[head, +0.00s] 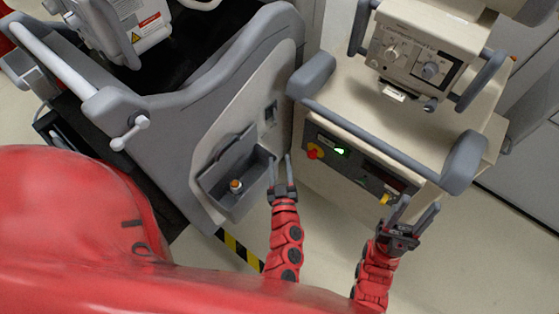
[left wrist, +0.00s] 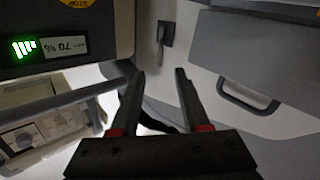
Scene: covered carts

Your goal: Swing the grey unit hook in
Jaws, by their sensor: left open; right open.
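The grey unit (head: 225,85) stands at the left of the head view. On its light side panel is a small dark plate (head: 270,111) with the hook on it. In the left wrist view the hook (left wrist: 161,45) is a small light-grey piece at the dark plate, seemingly standing out from it; its exact angle is hard to tell. My left gripper (head: 280,160) is open and empty, in the gap between the two carts, apart from the hook; in the left wrist view its fingers (left wrist: 157,82) lie below the hook. My right gripper (head: 420,205) is open and empty before the beige cart.
The beige cart (head: 345,110), with a grey-ended rail and a lit green display (left wrist: 24,47), stands close to the right of the grey unit. An open grey bin (head: 220,180) juts from the unit's panel. Bare floor (head: 320,230) lies between my arms.

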